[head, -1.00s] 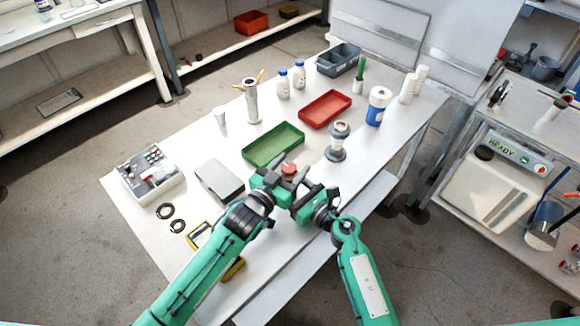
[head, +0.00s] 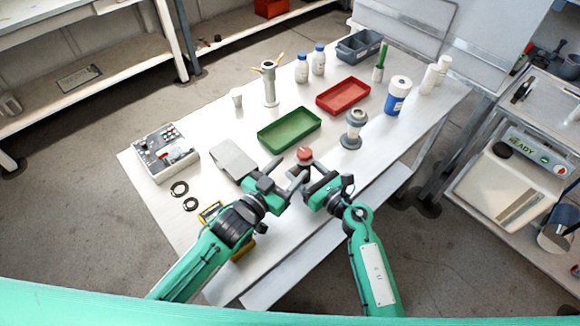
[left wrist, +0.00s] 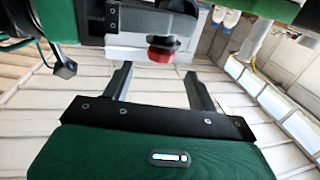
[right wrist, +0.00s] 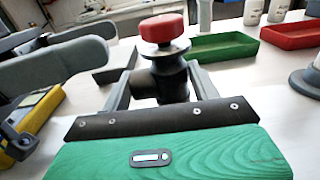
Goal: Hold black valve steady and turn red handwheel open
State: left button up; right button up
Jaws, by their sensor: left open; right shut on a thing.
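The red handwheel (head: 304,153) sits on top of the black valve, near the front of the white table in the head view. In the right wrist view the handwheel (right wrist: 163,28) and the black valve body (right wrist: 160,82) show upright between the fingers. My right gripper (right wrist: 158,88) is shut on the black valve body below the handwheel. My left gripper (head: 290,183) is open and empty, just left of the valve and apart from it. In the left wrist view the handwheel (left wrist: 162,49) appears beyond the open left fingers (left wrist: 158,85).
A green tray (head: 290,131) and a red tray (head: 343,96) lie behind the valve. A grey-white block (head: 232,159) and control box (head: 166,152) stand left. A yellow-framed tool (head: 210,212) lies near the left arm.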

jog(key=o, duration=1.2)
jog(key=shift+o, duration=0.2)
jog(key=shift+s+d, duration=0.1)
